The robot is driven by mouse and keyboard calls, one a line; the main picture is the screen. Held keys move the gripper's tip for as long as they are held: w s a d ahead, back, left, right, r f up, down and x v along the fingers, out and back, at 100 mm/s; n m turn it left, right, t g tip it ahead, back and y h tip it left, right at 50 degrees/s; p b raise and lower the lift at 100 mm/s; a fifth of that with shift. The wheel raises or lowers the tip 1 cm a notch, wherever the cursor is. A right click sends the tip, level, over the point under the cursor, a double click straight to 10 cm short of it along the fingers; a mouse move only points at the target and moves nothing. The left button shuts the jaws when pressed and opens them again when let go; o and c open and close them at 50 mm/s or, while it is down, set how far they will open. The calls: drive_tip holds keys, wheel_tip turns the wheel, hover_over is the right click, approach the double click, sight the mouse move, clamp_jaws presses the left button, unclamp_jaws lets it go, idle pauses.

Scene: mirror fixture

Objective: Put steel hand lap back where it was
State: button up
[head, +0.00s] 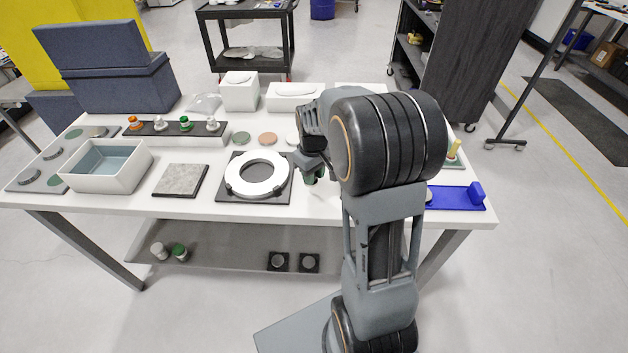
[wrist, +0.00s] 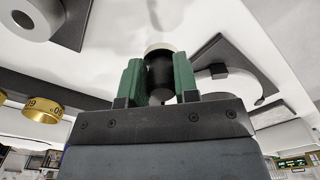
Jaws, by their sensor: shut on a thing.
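My gripper (head: 312,174) is over the white table, just right of the white ring, and my arm hides much of it in the head view. In the wrist view its green fingers (wrist: 158,80) are shut on a dark rounded handle with a pale rim at its far end, which I take to be the steel hand lap (wrist: 160,75). The hand lap's working face is not clearly visible. I cannot tell whether it touches the table.
A white ring (head: 284,180) lies on a dark square plate left of my gripper. Further left are a grey stone slab (head: 180,180) and a white bin (head: 148,160). Several small discs lie behind the ring. A blue tray (head: 460,203) is at right, partly behind my arm.

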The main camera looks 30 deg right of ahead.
drive_tip(key=shift+w+d+f, duration=0.2)
drive_tip(key=shift+f, duration=0.15)
drive_tip(key=shift+w+d+f, duration=0.15)
drive_tip(key=shift+f, duration=1.65)
